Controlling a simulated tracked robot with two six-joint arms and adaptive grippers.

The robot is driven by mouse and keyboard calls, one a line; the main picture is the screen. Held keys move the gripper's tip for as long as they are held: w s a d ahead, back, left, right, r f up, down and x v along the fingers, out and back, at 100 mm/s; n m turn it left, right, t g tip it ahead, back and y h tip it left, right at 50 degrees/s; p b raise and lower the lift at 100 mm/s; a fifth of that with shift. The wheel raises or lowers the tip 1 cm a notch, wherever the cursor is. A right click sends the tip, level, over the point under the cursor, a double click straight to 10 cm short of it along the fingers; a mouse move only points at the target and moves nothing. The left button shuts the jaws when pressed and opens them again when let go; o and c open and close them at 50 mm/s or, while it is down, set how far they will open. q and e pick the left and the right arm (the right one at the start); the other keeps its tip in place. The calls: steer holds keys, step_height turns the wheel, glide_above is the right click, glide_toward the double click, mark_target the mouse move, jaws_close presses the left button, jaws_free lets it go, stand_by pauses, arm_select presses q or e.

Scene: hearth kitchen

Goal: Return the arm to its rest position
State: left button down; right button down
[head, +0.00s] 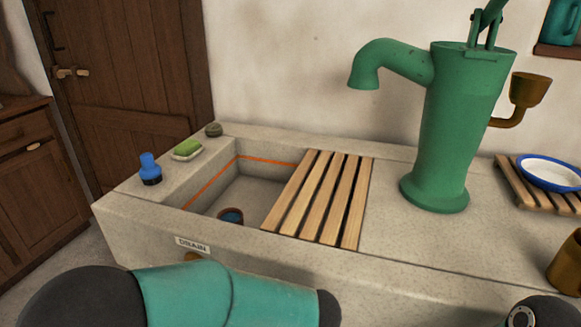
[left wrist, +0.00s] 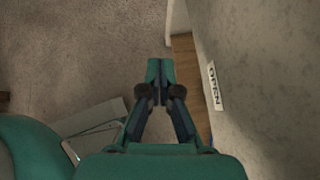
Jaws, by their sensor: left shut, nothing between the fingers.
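My left arm (head: 185,295) crosses the bottom of the head view, in front of the stone sink's front face. Its gripper is out of sight there. In the left wrist view my left gripper (left wrist: 160,72) is shut, its fingertips together with nothing between them. It is over the floor (left wrist: 110,40), close beside a pale stone face (left wrist: 270,60) with a label reading "OPEN" (left wrist: 214,87). My right gripper is in neither view.
A blue bottle (head: 150,170), green soap (head: 187,147) and green pump (head: 450,130) stand on top. A brown mug (head: 566,265) is at right.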

arm_select(q)
steer(key=s+d+f+n+g+h, duration=0.1)
steer(key=s+f+n+h, duration=0.35)
steer(key=f+n, duration=0.45)
steer(key=s+d+f+n+g+h, duration=0.1)
steer(key=s+f+n+h, duration=0.35)
steer(key=f+n, duration=0.4)
steer(key=s+d+f+n+g+h, duration=0.1)
steer(key=s+f+n+h, duration=0.4)
steer(key=f, duration=0.6)
step_height(320, 180, up, 23)
steer(key=n+y+p, duration=0.1)
steer(key=n+p, duration=0.1)
steer(key=p, duration=2.1)
steer(key=shift+a, duration=0.25)
steer(key=shift+f, duration=0.1)
